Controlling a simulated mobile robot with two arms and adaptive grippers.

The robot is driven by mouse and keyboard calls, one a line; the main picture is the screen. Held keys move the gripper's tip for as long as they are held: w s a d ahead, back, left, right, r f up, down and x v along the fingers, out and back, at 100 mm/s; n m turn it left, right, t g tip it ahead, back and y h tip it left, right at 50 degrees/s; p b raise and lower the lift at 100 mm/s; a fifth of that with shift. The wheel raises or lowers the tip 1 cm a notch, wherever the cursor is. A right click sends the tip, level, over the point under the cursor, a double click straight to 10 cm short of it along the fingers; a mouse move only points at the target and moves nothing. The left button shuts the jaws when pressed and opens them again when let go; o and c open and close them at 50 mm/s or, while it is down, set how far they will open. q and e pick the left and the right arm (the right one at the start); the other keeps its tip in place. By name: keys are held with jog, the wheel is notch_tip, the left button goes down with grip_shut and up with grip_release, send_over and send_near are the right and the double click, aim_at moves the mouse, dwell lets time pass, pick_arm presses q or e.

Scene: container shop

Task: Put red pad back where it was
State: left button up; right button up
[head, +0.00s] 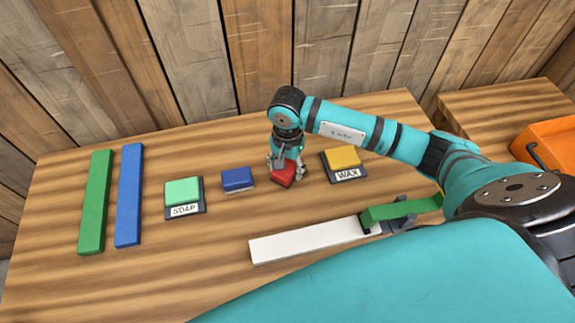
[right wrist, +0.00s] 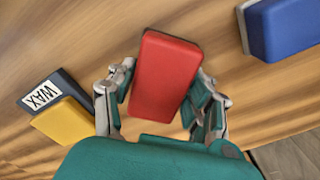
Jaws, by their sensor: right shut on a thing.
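The red pad (head: 283,177) is between the fingers of my right gripper (head: 286,168), in the space between the blue pad and the yellow wax pad. In the right wrist view the red pad (right wrist: 166,75) sits between the two fingers of the right gripper (right wrist: 168,100), which is shut on it. The pad is low over the table; I cannot tell if it touches the wood. Its underside is hidden. My left gripper is not seen.
The blue pad (head: 238,178) is left of the red pad; the yellow WAX pad (head: 343,157) is right. Further left are the green SOAP pad (head: 183,190), a blue bar (head: 129,195) and a green bar (head: 95,200).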

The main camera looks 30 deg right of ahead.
aim_at(287, 165)
jog(key=o, duration=1.1)
jog(key=shift+f, duration=0.1)
jog(key=shift+r+p, duration=0.3)
jog(key=shift+p, duration=0.05)
notch_tip(287, 165, up, 12)
jog(key=b, duration=0.2)
jog(key=shift+b, duration=0.35)
jog(key=shift+f, duration=0.15)
